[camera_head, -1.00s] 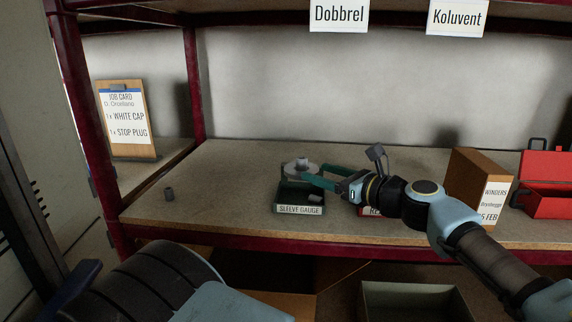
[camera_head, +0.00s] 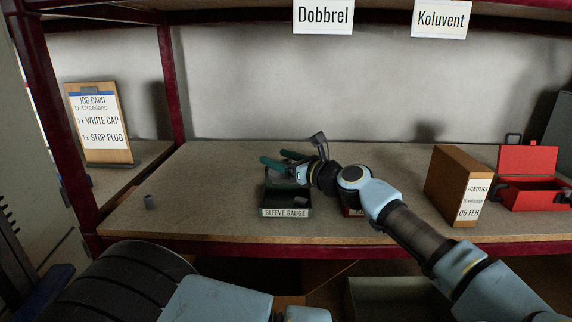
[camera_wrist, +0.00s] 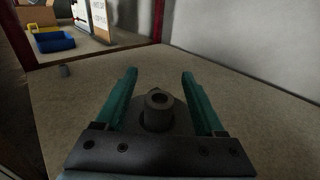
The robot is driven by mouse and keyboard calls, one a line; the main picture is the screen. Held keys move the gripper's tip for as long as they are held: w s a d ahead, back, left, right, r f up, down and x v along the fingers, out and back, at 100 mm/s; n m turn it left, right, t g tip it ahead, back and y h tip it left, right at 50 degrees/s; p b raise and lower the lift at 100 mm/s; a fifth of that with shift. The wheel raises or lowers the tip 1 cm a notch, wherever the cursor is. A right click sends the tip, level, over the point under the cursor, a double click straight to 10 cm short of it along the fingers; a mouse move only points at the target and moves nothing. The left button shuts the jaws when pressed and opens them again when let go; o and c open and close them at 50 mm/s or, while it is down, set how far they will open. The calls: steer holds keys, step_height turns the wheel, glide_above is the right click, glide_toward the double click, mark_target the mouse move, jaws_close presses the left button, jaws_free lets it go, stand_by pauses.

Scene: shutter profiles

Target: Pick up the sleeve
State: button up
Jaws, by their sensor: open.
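In the wrist view, a dark grey upright hollow cylinder (camera_wrist: 158,114) stands on a round grey base (camera_wrist: 181,122) between my fingers. It may be the sleeve; I cannot tell for sure. My gripper (camera_wrist: 160,73) is open, with one teal finger on each side of it and nothing clamped. In the head view my gripper (camera_head: 275,158) is low over the shelf, behind the SLEEVE GAUGE tray (camera_head: 286,212), and hides the cylinder and base.
A brown WINDERS box (camera_head: 452,187) and an open red case (camera_head: 528,193) stand to the right. The shelf's left part is clear.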

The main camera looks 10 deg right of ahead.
steer(key=shift+w+a, duration=0.15)
steer(key=shift+w, duration=0.05)
jaws_close()
stand_by(0.5)
